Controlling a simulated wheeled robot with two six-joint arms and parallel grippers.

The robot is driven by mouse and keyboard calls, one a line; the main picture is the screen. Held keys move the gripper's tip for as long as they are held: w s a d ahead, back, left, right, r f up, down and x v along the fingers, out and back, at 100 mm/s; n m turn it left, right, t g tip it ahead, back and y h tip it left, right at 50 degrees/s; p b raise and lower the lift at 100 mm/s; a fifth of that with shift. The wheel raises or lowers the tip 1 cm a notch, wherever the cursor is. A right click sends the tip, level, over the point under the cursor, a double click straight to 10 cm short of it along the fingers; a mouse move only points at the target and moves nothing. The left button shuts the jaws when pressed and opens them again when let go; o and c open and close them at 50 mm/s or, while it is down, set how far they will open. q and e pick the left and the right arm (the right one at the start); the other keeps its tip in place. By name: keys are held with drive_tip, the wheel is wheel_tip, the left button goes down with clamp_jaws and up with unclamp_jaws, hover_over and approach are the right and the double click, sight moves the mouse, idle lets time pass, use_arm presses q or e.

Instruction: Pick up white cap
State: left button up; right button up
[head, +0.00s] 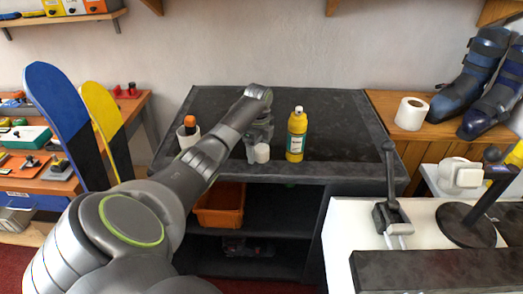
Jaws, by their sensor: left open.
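A small white cylinder that looks like the white cap (262,153) stands near the front edge of the dark bench top (340,120). My left gripper (255,142) is open and points down right at the white cap, behind it and to its left. I cannot tell whether the fingers touch the cap or are around it. Part of the gripper is hidden behind the cap and my forearm. My right gripper is out of view.
A yellow bottle (296,137) with a white top stands close to the right of the cap. A white cup (187,138) holding an orange-topped item is at the bench's left. An orange bin (219,207) sits on the shelf below. A clamp tool (392,210) stands at the right.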

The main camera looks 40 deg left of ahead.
use_arm(q)
drive_tip(key=c, duration=1)
